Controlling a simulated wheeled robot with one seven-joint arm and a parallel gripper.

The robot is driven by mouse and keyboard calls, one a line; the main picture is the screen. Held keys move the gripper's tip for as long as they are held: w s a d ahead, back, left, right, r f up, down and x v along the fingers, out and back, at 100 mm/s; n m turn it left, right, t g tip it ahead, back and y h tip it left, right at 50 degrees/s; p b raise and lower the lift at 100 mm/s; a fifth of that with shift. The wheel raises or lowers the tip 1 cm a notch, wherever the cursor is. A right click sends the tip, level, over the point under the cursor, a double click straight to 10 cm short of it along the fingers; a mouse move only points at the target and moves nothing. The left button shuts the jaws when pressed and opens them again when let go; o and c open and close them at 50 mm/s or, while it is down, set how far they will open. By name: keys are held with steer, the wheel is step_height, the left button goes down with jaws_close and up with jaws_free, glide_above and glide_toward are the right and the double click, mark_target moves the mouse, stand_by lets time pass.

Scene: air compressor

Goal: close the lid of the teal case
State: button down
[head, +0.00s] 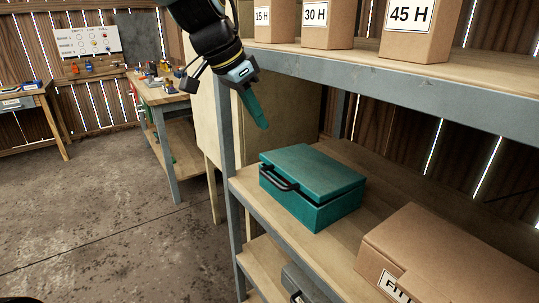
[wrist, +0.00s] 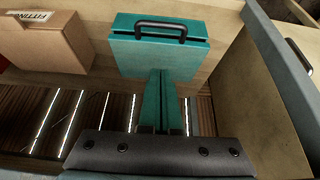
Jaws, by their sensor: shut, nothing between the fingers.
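The teal case (head: 335,207) sits on the wooden middle shelf, with its black handle (head: 278,178) on the front side.
A cardboard box (head: 440,255) stands on the same shelf to the right of the case. The upper shelf (head: 420,85) holds several labelled boxes above. A grey shelf post (head: 226,140) stands at the left. Bare shelf surrounds the case.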

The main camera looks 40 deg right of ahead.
steer(key=p, duration=0.2)
glide_above(269, 180)
steer(key=d, duration=0.1)
step_height(269, 180, down, 7)
steer(key=shift+s+d+f, duration=0.1)
steer(key=shift+f, duration=0.05)
steer(key=f, duration=0.3)
steer(key=shift+a+f, duration=0.15)
steer(key=shift+a, duration=0.2)
steer(key=shift+a+f+p, duration=0.1)
steer(key=shift+f+p, duration=0.2)
steer(key=shift+f, duration=0.3)
steer(key=shift+f, duration=0.1)
steer(key=f+b, duration=0.1)
steer(key=a+f+b, duration=0.1)
steer(key=f+b, duration=0.1)
